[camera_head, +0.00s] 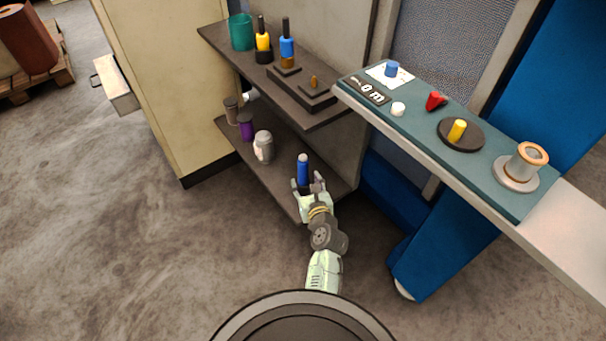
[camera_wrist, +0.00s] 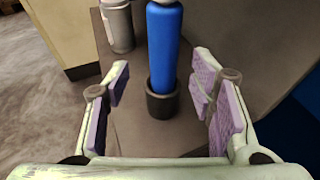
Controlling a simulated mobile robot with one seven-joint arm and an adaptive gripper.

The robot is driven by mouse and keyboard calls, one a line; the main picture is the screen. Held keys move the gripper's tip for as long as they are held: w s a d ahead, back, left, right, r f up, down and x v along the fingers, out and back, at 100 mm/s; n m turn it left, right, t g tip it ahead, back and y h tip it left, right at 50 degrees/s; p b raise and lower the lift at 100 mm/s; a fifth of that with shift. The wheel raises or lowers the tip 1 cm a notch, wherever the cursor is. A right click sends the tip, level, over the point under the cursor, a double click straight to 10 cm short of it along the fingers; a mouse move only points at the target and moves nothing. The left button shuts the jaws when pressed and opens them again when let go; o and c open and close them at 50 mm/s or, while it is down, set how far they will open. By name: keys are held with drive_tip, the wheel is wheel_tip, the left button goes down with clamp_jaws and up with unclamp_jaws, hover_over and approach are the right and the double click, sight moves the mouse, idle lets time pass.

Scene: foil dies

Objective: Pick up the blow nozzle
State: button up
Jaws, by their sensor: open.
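A blue upright cylinder (camera_head: 302,170) with a pale top and a dark cup-like base stands on the lower shelf (camera_head: 280,172). It may be the blow nozzle; I cannot tell for sure. In the wrist view the blue cylinder (camera_wrist: 164,48) rises between the finger pads, a little beyond them, and its top is cut off by the frame edge. My gripper (camera_head: 307,183) is open and empty at the shelf's front edge. In the wrist view my gripper (camera_wrist: 161,88) shows its purple pads apart on both sides, with gaps to the cylinder.
A grey-white canister (camera_head: 263,147), a purple bottle (camera_head: 246,128) and a brown cup (camera_head: 231,111) stand left on the lower shelf. The upper shelf (camera_head: 325,113) overhangs behind, carrying yellow and blue tools. A teal-topped bench (camera_head: 470,160) is at right.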

sight(304, 175)
drive_tip(key=x, duration=0.6)
drive_tip(key=shift+w+d, duration=0.15)
drive_tip(key=shift+w, duration=0.1)
clamp_jaws()
idle(0.4)
